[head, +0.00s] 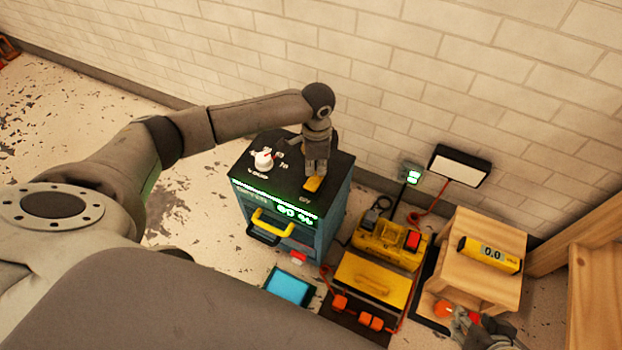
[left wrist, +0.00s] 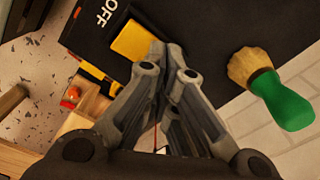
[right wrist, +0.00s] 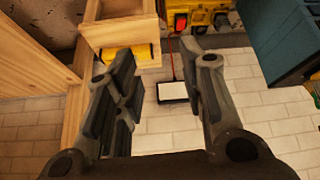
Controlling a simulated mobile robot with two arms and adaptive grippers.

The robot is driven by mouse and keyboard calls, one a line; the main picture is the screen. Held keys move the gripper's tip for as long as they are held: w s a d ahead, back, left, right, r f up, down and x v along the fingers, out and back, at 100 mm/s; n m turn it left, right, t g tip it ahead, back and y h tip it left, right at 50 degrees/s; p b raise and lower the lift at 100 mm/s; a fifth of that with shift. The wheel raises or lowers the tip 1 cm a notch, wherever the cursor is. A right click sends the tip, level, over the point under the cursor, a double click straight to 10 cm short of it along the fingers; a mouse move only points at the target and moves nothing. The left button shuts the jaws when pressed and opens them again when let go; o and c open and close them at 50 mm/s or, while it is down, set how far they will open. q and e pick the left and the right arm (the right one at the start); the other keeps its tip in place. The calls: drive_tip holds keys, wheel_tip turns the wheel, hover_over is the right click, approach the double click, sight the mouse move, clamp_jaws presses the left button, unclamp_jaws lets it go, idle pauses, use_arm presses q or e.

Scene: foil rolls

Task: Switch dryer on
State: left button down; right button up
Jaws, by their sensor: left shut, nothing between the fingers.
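The dryer (head: 236,167) is a dark-topped blue cabinet with a white dial (head: 263,160), a green lit display (head: 290,209) and a yellow handle (head: 272,222). A yellow switch (head: 312,184) is on its top; in the left wrist view the switch (left wrist: 133,40) is beside the letters OFF. My left gripper (head: 316,172) is shut and empty, pointing down at the switch; in the left wrist view its tips (left wrist: 166,52) are right beside it, and I cannot tell whether they touch. My right gripper (right wrist: 155,75) is open and empty, low at the right in the head view (head: 468,322).
A green-handled brush (left wrist: 285,98) is on the dark top. Right of the dryer are a yellow machine with a red switch (head: 412,240), a yellow box (head: 372,284) and a wooden box (head: 462,272) bearing a yellow 0.0 device (head: 490,254). The wall is close behind.

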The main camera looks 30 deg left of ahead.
sight(316, 175)
use_arm(q)
drive_tip(key=shift+r+p, duration=0.6)
drive_tip(key=shift+p, duration=0.05)
drive_tip(key=shift+r, duration=0.1)
use_arm(e)
drive_tip(key=s+d+g, duration=0.2)
drive_tip(key=s+g, duration=0.1)
drive_tip(key=s, duration=0.2)
use_arm(q)
drive_tip(key=shift+r+p, duration=0.55)
drive_tip(key=shift+p, duration=0.3)
drive_tip(key=shift+r+p, duration=0.5)
drive_tip(key=shift+p, duration=0.2)
drive_tip(key=shift+r, duration=0.15)
drive_tip(key=shift+r+p, duration=0.5)
drive_tip(key=shift+p, duration=0.3)
drive_tip(key=shift+r+p, duration=0.5)
drive_tip(key=shift+p, duration=0.1)
use_arm(e)
wheel_tip(316, 175, down, 17)
drive_tip(key=shift+a+g+h, duration=0.3)
drive_tip(key=shift+a, duration=0.1)
drive_tip(key=shift+r, duration=0.1)
